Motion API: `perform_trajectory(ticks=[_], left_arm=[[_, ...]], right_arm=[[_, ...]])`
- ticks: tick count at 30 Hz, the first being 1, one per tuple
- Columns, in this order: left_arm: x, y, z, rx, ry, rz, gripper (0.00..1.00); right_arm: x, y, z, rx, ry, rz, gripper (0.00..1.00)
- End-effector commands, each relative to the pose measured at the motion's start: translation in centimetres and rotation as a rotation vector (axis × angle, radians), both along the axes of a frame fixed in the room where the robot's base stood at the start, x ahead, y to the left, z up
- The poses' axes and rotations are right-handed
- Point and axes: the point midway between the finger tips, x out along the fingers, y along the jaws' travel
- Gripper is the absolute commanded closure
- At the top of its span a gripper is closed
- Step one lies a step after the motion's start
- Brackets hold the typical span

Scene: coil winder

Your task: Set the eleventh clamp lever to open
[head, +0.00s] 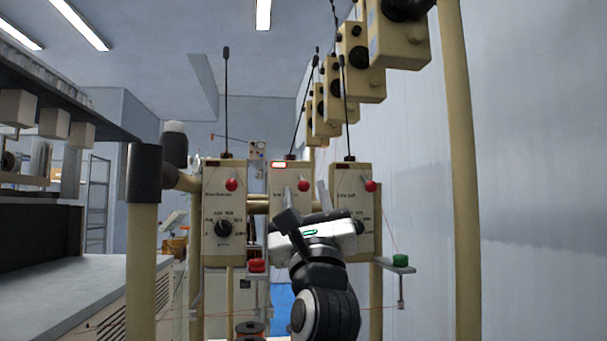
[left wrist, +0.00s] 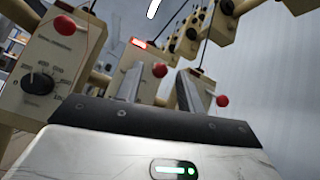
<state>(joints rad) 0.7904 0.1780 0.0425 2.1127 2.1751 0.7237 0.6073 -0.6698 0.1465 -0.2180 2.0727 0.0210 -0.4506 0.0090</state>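Three beige tensioner boxes stand in a row ahead: a left box (head: 222,205), a middle box (head: 283,180) with a lit red lamp (head: 279,164), and a right box (head: 350,180). Red round knobs sit on the left box (head: 232,184) and right box (head: 370,185). No number shows which clamp lever is the eleventh. My left gripper (head: 305,190) is in front of the middle box, hiding its lower face. My right gripper is out of view.
Beige posts stand at the left (head: 141,260) and right (head: 462,170). More beige units (head: 360,60) hang in a line at the upper right. A small bracket with a green knob (head: 400,260) juts out at the right. Thin wires run near the boxes.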

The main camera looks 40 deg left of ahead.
Motion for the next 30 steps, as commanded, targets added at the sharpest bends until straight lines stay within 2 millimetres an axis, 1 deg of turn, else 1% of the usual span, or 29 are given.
perform_trajectory(ticks=[1,6,17,18,20,21,22,30], left_arm=[[0.3,0.5,0.9,0.0,-0.001,0.002,0.62],[1.2,1.5,2.0,0.0,0.001,0.002,0.62],[1.5,1.9,2.3,0.0,0.0,0.0,0.62],[1.5,1.8,2.2,0.0,0.0,0.0,0.65],[1.5,1.8,2.2,0.0,0.0,0.0,0.81],[1.5,1.8,2.2,0.0,0.001,0.001,0.92],[1.5,1.8,2.2,0.0,0.001,0.001,1.0],[1.5,1.8,2.4,-0.01,0.009,0.0,1.0]], right_arm=[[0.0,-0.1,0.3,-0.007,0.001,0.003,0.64],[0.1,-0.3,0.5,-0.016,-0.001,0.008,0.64],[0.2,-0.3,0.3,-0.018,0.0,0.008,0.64],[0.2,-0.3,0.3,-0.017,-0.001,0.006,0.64],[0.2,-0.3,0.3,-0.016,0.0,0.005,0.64],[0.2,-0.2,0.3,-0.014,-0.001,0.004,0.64],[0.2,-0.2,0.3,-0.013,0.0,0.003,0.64],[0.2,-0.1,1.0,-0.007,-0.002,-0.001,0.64]])
